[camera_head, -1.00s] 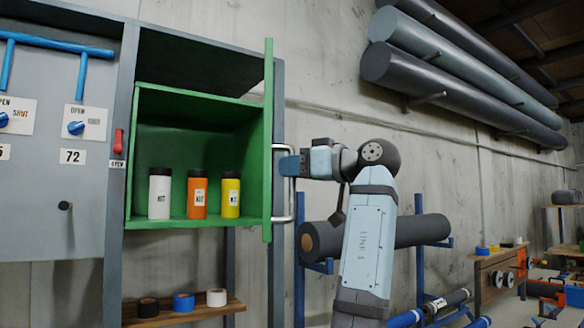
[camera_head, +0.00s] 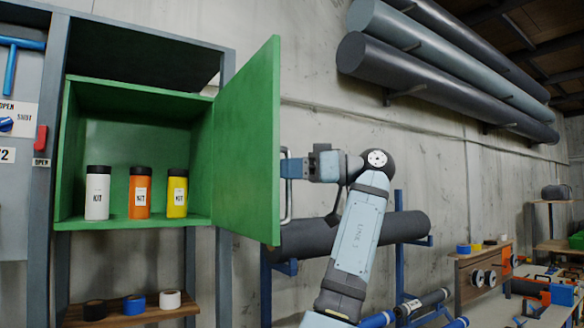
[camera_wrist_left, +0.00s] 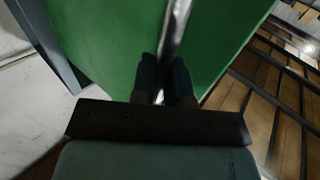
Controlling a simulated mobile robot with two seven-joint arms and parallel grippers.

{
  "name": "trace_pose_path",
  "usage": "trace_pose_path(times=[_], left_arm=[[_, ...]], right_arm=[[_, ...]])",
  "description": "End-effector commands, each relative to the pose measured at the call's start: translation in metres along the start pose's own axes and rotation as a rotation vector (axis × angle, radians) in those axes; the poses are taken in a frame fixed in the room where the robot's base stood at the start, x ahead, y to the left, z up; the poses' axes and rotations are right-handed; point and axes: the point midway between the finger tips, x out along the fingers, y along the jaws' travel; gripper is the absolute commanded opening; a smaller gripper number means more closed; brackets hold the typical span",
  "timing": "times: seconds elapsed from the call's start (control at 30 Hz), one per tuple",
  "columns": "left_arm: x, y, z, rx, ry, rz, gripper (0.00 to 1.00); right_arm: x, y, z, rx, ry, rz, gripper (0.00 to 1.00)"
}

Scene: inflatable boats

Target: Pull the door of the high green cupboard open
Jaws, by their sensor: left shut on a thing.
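The green cupboard (camera_head: 68,150) stands open at the left in the head view. Its green door (camera_head: 246,140) is hinged on the right side and swung well out, inner face toward me. A metal bar handle (camera_head: 287,208) is on the door's outer face, partly hidden by the door edge. My left gripper (camera_head: 288,168) is shut on the handle; the wrist view also shows the fingers (camera_wrist_left: 166,84) around the metal bar (camera_wrist_left: 173,40), against the green door. Inside the cupboard stand a white bottle (camera_head: 97,198), an orange one (camera_head: 139,198) and a yellow one (camera_head: 177,197). My right gripper is not in view.
A wooden shelf (camera_head: 130,316) with tape rolls is below the cupboard. A dark roll (camera_head: 345,233) lies on a blue rack behind my left arm. Large grey rolls (camera_head: 440,85) are high on the wall. A cluttered bench (camera_head: 480,275) stands at the right.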

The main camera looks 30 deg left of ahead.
Motion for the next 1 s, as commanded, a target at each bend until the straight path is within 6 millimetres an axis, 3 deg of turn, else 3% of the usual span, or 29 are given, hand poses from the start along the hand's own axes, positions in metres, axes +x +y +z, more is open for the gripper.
trace_pose_path(times=[0.57, 0.6, 0.7, 1.0], left_arm=[[0.0020, 0.0013, -0.0006, 0.003, 0.000, -0.023, 0.00], [0.0020, 0.0014, -0.0006, 0.003, 0.000, -0.023, 0.21], [0.0018, 0.0013, -0.0005, 0.002, 0.000, -0.022, 0.39], [-0.0011, 0.0011, 0.0004, 0.001, 0.000, -0.022, 0.39]], right_arm=[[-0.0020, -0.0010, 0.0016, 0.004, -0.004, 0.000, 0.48], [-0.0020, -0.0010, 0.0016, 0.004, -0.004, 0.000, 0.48], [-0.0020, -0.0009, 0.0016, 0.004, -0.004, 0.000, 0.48], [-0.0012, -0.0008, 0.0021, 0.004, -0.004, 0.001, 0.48]])
